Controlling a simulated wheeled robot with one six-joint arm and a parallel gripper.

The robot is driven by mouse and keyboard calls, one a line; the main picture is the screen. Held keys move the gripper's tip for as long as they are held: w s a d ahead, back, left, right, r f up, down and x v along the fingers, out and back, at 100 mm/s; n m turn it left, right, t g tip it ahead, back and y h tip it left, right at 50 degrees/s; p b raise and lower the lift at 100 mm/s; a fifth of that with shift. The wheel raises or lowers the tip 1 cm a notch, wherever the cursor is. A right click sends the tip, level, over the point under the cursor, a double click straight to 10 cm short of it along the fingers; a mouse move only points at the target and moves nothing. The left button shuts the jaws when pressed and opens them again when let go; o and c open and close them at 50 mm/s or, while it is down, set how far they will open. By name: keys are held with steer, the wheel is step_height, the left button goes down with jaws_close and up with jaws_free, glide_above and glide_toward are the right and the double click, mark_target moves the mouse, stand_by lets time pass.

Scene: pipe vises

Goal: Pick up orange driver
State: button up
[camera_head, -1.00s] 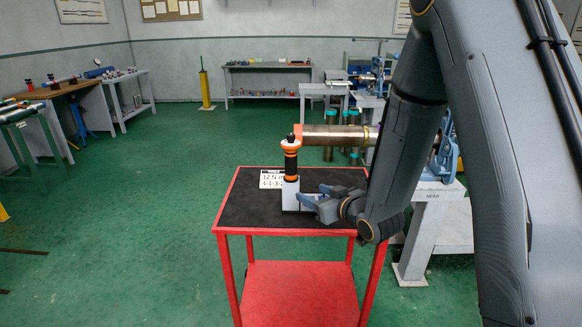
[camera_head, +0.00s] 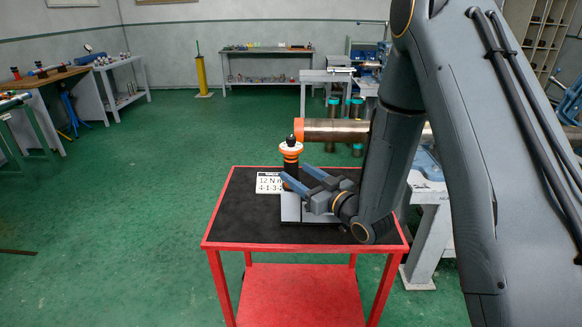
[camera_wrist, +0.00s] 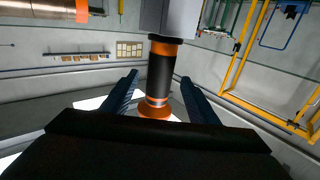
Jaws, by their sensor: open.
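The orange driver (camera_head: 290,153) stands upright in a grey holder (camera_head: 291,208) on the black top of a red cart (camera_head: 222,246). It has a black grip, orange bands and a pale collar with a dark knob on top. In the wrist view the driver (camera_wrist: 160,75) looks upside down, with the holder (camera_wrist: 170,18) above it. My gripper (camera_head: 293,174) is open and empty, at the height of the lower grip. In the wrist view its fingers (camera_wrist: 158,80) show on either side of the driver. I cannot tell how deep it sits between them. One finger hides the lower grip in the head view.
A white label card (camera_head: 269,183) lies behind the holder. A horizontal metal pipe (camera_head: 335,132) with an orange end passes close behind the driver. A pale vise stand (camera_head: 428,222) is right of the cart. The green floor left of the cart is clear.

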steer(key=shift+p+x, duration=0.55)
steer(key=shift+x, duration=0.95)
steer(key=p+x, duration=0.2)
steer(key=x, duration=0.3)
steer(key=shift+f, duration=0.2)
steer(key=shift+r, duration=0.1)
jaws_close()
